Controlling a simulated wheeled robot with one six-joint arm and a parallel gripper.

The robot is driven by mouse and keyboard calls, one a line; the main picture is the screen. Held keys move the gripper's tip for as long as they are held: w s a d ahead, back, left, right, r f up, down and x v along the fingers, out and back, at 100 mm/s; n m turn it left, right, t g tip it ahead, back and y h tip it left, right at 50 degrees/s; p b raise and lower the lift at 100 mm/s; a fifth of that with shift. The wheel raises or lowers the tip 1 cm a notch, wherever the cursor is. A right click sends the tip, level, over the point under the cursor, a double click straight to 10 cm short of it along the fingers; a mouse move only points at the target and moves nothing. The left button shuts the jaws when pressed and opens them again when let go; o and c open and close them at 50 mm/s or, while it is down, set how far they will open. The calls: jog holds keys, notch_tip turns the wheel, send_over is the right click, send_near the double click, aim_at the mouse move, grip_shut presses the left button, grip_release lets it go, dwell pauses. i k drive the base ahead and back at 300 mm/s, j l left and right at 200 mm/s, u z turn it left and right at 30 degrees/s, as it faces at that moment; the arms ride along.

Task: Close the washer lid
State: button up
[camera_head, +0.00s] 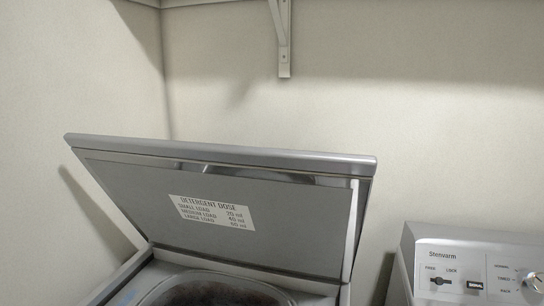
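The washer lid (130,185) stands open, tilted up and back, with its grey underside facing me. A white detergent dose label (213,212) is on the underside. Below the lid, the washer's top opening (190,292) shows at the bottom edge of the view, with a round rim and a dark inside, partly cut off. My gripper is not in view.
A second grey-white appliance with a control panel (462,258) and knobs stands at the lower right, with a narrow gap between it and the washer. Walls stand behind and to the left. A white shelf bracket (283,40) hangs on the back wall above the lid.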

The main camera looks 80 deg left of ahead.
aim_at(304, 212)
jog(key=u, duration=3.3)
